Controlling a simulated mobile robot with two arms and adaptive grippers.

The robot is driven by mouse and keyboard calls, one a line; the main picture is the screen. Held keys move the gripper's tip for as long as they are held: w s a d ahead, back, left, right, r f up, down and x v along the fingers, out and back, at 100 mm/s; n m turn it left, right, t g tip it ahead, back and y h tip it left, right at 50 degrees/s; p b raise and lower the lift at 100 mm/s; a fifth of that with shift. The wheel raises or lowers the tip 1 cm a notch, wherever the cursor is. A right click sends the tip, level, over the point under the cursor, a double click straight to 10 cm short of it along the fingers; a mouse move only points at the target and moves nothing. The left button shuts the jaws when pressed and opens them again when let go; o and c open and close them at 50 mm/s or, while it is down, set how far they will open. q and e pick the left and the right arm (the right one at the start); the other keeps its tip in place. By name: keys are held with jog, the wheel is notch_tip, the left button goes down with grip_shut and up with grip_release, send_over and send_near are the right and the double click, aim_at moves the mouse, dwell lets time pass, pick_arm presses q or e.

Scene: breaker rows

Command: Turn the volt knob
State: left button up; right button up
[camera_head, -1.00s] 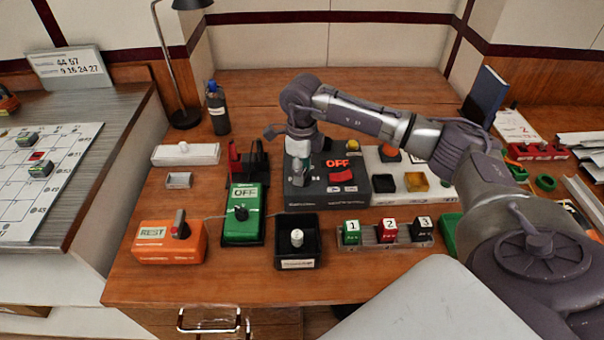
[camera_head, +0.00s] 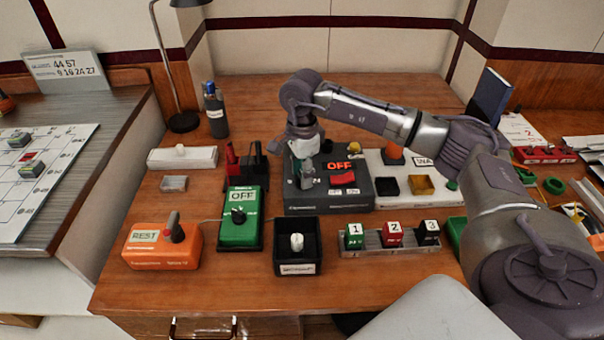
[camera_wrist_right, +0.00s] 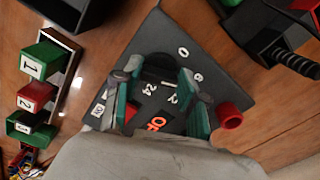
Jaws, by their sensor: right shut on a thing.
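The volt knob (camera_wrist_right: 160,67) is a dark round knob on a dark grey box (camera_head: 352,187) with an "OFF" display and a red switch. The numbers 0, 6, 12 and 24 stand around it in the right wrist view. My right gripper (camera_head: 306,180) reaches down over the left part of this box. In the right wrist view its teal-padded fingers (camera_wrist_right: 157,76) are on either side of the knob and shut on it. The fingers hide much of the knob in the head view. My left gripper is not in view.
A green box (camera_head: 240,225) with an "OFF" label, an orange "REST" box (camera_head: 160,249) and a black tray (camera_head: 298,267) stand left and in front. Numbered blocks (camera_head: 391,236) stand front right. A white panel (camera_head: 420,196) is close on the right.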

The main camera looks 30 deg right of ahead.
jog(key=shift+r+n, duration=0.1)
jog(key=shift+n, duration=0.2)
jog(key=o, duration=1.1)
jog(key=shift+o, duration=0.2)
notch_tip(320, 180, up, 12)
dwell(0.5)
